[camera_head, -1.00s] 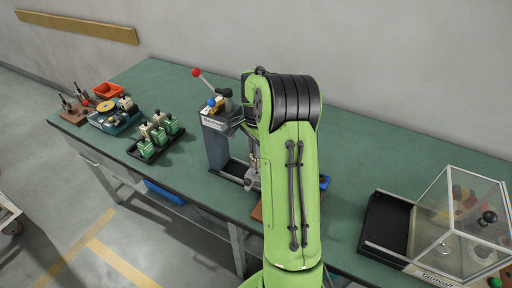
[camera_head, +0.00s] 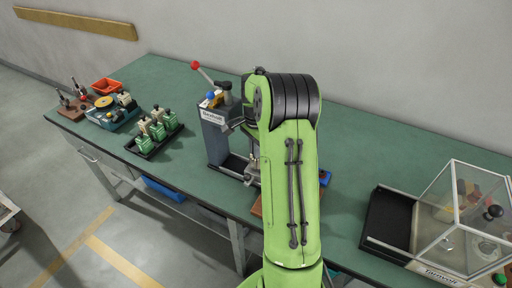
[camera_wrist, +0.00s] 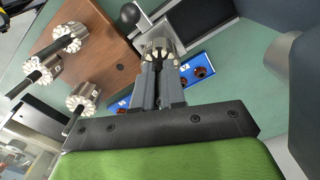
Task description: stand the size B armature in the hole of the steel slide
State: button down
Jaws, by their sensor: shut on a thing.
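My gripper (camera_wrist: 160,85) is shut on an armature (camera_wrist: 160,48) with a pale slotted end, held at the fingertips in the wrist view. I cannot read its size mark. Several similar armatures, one of them here (camera_wrist: 82,98), stand on a brown wooden board (camera_wrist: 115,60) to the left of the fingers. The steel slide (camera_head: 234,168) seems to be the metal part at the foot of the grey press (camera_head: 216,140) in the head view. Its hole cannot be made out. My arm hides the gripper and held armature in the head view.
A black ball knob (camera_wrist: 130,15) on a metal lever is close beyond the held armature. A blue tray (camera_wrist: 198,70) with brown parts lies beside it. A clear-lidded box (camera_head: 462,220) stands at the right, and a black tray of green units (camera_head: 154,140) at the left.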

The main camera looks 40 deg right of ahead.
dwell(0.3)
jog(key=c, duration=1.1)
grip_release()
jog(key=shift+r+p, duration=1.95)
jog(key=shift+r, duration=0.35)
notch_tip(320, 180, up, 16)
jog(key=p, duration=0.3)
jog(key=shift+f, duration=0.15)
